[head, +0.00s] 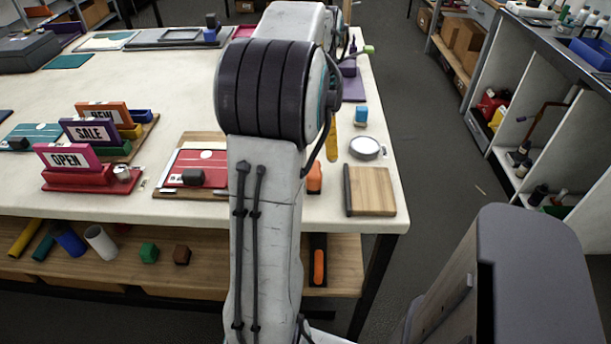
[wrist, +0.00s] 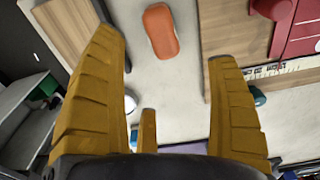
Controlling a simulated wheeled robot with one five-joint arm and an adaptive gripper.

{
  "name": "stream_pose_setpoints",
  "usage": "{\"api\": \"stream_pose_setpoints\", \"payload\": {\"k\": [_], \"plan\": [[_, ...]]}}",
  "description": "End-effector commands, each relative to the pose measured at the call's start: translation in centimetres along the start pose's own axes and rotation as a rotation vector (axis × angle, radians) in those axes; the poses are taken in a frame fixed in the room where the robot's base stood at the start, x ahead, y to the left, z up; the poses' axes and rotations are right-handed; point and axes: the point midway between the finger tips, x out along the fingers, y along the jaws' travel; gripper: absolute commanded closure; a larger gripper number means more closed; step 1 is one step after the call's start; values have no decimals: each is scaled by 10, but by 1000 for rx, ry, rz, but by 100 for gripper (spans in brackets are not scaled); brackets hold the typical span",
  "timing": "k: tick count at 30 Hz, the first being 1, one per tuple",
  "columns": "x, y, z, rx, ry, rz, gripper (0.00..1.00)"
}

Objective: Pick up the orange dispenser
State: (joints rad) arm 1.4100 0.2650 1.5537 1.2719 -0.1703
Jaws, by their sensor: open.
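The orange dispenser (wrist: 160,30) lies on the white tabletop in the wrist view, near the top, ahead of the gap between my fingers. In the head view an orange item (head: 314,178) on the table, right beside my arm and partly hidden by it, looks like the same dispenser. My gripper (wrist: 163,52) is open, with its yellow fingers wide apart and nothing between them. In the head view only a bit of a yellow finger (head: 331,146) shows past my arm, just beyond the dispenser.
A wooden board (head: 372,190) lies right of the dispenser. A red item on a wooden board (head: 197,170) lies to its left. A round silver dish (head: 366,148) is behind. Another orange item (head: 318,266) lies on the lower shelf. Sign stands (head: 88,180) stand at left.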

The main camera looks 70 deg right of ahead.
Motion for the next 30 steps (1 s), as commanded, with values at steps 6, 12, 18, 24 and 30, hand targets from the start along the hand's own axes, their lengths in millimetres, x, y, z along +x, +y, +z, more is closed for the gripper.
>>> {"api": "stream_pose_setpoints", "payload": {"k": [6, 12, 18, 24, 30], "plan": [[2, -2, 12, -42, -50, -10, 19], [17, -2, 13, -58, -53, -11, 19], [32, -1, 14, -57, -54, -11, 19], [57, 1, 16, -56, -53, -11, 19], [72, 0, 16, -57, -52, -10, 19]]}}
